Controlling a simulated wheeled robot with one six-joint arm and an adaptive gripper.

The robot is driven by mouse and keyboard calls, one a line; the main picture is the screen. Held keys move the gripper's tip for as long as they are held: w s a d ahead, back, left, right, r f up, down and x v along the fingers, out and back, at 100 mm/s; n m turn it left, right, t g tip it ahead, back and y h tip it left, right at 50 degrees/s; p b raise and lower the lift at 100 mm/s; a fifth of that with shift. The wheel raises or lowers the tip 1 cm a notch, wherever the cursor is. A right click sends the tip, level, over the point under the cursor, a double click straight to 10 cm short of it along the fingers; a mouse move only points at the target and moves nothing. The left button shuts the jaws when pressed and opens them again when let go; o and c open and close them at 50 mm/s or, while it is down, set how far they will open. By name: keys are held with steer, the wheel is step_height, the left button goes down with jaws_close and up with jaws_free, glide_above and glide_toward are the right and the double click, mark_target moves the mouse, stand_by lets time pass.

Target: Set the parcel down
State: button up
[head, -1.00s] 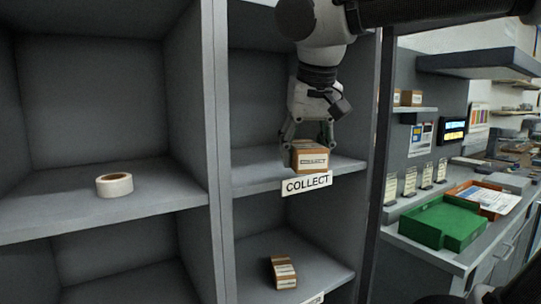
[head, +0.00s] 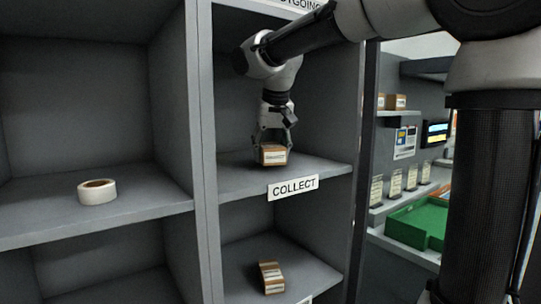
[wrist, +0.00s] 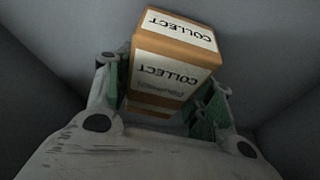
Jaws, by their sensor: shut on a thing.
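The parcel (head: 273,155) is a small brown box with white labels. In the wrist view the parcel (wrist: 172,66) shows labels reading COLLECT. My gripper (head: 273,146) points down inside the shelf compartment and is shut on the parcel, with a finger on each side in the wrist view (wrist: 163,100). The parcel is over the shelf board (head: 237,180) above the COLLECT sign (head: 293,188). It is at or very near the board; I cannot tell whether its underside touches.
A roll of tape (head: 97,194) lies in the left compartment. Another brown box (head: 271,278) sits on the shelf below. An upright divider (head: 202,130) stands left of my arm. A green tray (head: 418,222) is on the counter at right.

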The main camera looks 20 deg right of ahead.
steer(key=shift+f, duration=0.7)
steer(key=shift+f, duration=0.1)
steer(key=o, duration=1.2)
steer(key=shift+c, duration=0.2)
